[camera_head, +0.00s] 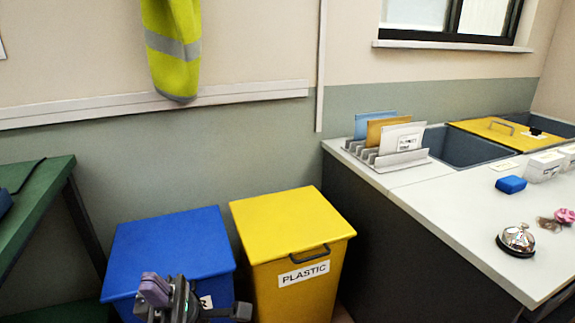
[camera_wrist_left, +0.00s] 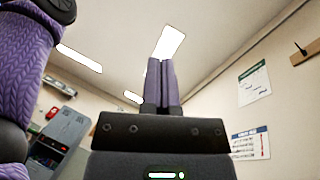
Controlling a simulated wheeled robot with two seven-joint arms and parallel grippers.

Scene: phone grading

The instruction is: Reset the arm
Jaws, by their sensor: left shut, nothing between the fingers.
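My left gripper (camera_head: 155,289) is at the bottom of the head view, in front of the blue bin. Its purple fingers are shut with nothing between them. In the left wrist view the closed fingers (camera_wrist_left: 161,82) point up toward the ceiling and its lights. A purple-sleeved part of my own arm shows at the left of that view. My right gripper is in neither view.
A blue bin (camera_head: 170,245) and a yellow bin (camera_head: 290,222) labelled PLASTIC stand with lids closed. At right, a counter (camera_head: 450,215) holds a file rack (camera_head: 385,157), a bell (camera_head: 517,240) and a blue block (camera_head: 510,184). A green table (camera_head: 35,205) is at left.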

